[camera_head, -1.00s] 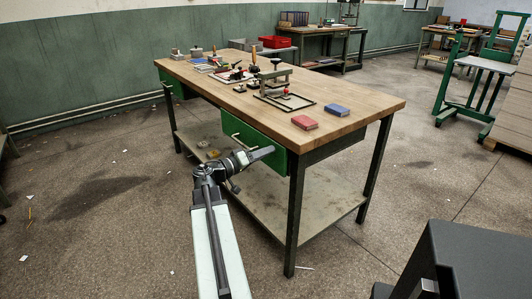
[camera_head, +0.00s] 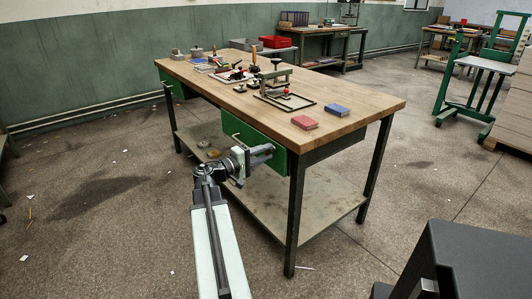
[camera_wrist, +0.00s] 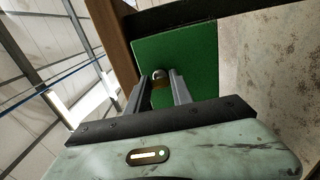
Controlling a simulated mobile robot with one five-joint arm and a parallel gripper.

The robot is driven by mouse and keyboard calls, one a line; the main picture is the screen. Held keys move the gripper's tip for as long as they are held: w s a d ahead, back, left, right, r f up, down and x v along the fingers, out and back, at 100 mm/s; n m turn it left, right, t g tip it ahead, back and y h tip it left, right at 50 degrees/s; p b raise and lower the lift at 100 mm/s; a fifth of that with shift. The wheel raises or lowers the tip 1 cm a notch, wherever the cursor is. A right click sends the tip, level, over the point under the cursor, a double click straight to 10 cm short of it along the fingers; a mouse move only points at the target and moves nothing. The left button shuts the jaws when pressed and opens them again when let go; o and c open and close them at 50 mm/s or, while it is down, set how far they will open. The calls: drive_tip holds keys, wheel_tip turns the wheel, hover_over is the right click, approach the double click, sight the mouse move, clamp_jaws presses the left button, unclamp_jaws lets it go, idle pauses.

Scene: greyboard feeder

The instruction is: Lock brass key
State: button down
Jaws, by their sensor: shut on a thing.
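My gripper (camera_head: 270,149) is at the green drawer front (camera_head: 252,130) under the near end of the workbench. In the wrist view my gripper (camera_wrist: 160,92) has its two fingers pointing at the green panel (camera_wrist: 200,50). A small brass-coloured piece, the brass key (camera_wrist: 160,86), shows between the fingers, and they are shut on it. A round silvery lock face (camera_wrist: 158,73) sits on the panel just beyond it. Most of the key is hidden by the fingers, and its angle in the lock cannot be told. In the head view my gripper hides key and lock.
The wooden workbench (camera_head: 360,108) holds a red book (camera_head: 304,122), a blue book (camera_head: 336,110) and a press with several tools. The lower shelf (camera_head: 310,205) and a bench leg (camera_head: 294,215) are close by.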

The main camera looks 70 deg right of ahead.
drive_tip(key=shift+s, duration=0.15)
idle(0.3)
drive_tip(key=c, duration=1.1)
unclamp_jaws()
drive_tip(key=shift+a, duration=0.15)
drive_tip(key=v, duration=0.7)
drive_tip(key=shift+w+a+f, duration=0.1)
drive_tip(key=shift+w+a, duration=0.1)
drive_tip(key=shift+w, duration=0.1)
drive_tip(key=shift+w, duration=0.1)
